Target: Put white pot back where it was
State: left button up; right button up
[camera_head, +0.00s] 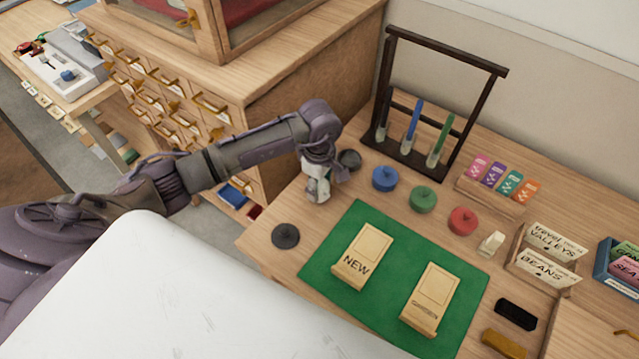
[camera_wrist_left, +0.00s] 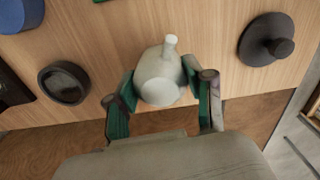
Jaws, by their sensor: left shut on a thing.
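In the head view my left gripper is at the left part of the wooden table (camera_head: 262,240), and the pot is largely hidden by the fingers. I cannot tell whether the pot touches the table. A dark round dish (camera_head: 349,158) is beside it, and a black knobbed lid-like disc (camera_head: 285,236) lies nearer the front. My right gripper is not in view.
A dark rack (camera_head: 440,60) holding tubes stands behind. A green mat (camera_head: 385,318) bears two wooden blocks. A drawer cabinet (camera_head: 300,100) stands at the left.

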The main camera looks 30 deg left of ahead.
pick_arm(q)
jog(key=shift+f, duration=0.4)
jog(key=shift+f, duration=0.1)
jog(key=shift+f+b, duration=0.1)
jog(key=shift+b, duration=0.2)
jog(key=o, duration=1.2)
jog(key=shift+o, duration=0.2)
